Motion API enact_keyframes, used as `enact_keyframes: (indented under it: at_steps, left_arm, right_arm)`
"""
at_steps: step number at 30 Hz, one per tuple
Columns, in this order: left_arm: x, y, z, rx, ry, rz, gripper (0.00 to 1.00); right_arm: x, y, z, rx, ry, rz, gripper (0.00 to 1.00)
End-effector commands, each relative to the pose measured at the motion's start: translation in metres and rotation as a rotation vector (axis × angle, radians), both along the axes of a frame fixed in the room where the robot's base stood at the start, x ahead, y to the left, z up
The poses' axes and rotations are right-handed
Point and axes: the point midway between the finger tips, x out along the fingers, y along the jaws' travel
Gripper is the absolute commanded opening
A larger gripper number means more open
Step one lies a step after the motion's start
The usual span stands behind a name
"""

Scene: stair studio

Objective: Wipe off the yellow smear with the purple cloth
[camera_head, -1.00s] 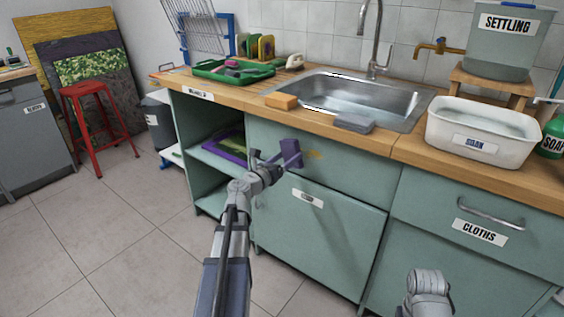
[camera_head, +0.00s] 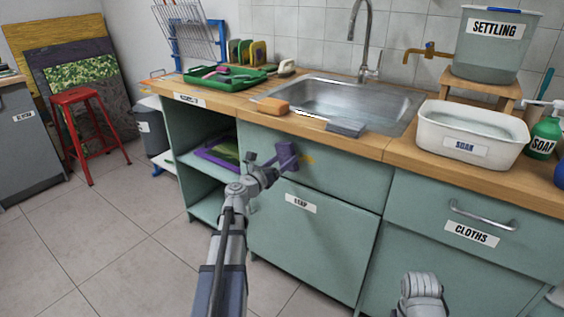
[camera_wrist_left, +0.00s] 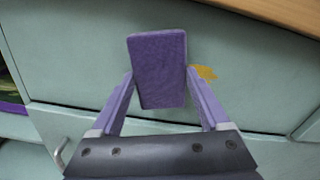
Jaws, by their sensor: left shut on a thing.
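My left gripper (camera_head: 272,163) is shut on the purple cloth (camera_head: 288,155), a folded block held up at the green drawer front below the sink. In the left wrist view the cloth (camera_wrist_left: 158,68) sits between the two purple-sided fingers (camera_wrist_left: 160,92). The yellow smear (camera_head: 308,159) is on the drawer front, just right of the cloth. It also shows in the left wrist view (camera_wrist_left: 206,73), beside the cloth and partly behind the right finger. I cannot tell whether the cloth touches the drawer front. A grey part of my right arm shows at the bottom right; its gripper is out of view.
The wooden counter (camera_head: 225,103) overhangs the drawer. On it are an orange sponge (camera_head: 273,106), a grey block (camera_head: 345,128), a green tray (camera_head: 262,77) and a white soap tub (camera_head: 428,133). An open shelf (camera_head: 190,160) is left of the drawer. A red stool (camera_head: 85,98) stands far left.

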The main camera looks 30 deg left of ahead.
Motion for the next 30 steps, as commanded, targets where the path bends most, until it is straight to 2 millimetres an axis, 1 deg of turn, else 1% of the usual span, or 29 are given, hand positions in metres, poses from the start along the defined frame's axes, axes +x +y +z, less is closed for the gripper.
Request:
enact_keyframes:
  at_steps: [25,30]
  left_arm:
    - [0.017,-0.001,0.000,0.000,0.000,0.000,0.35]
    - [0.017,-0.002,0.000,0.000,0.000,0.000,0.35]
  right_arm:
    - [0.000,0.000,0.000,0.000,0.000,0.000,0.00]
    - [0.000,0.000,0.000,0.000,0.000,0.000,0.00]
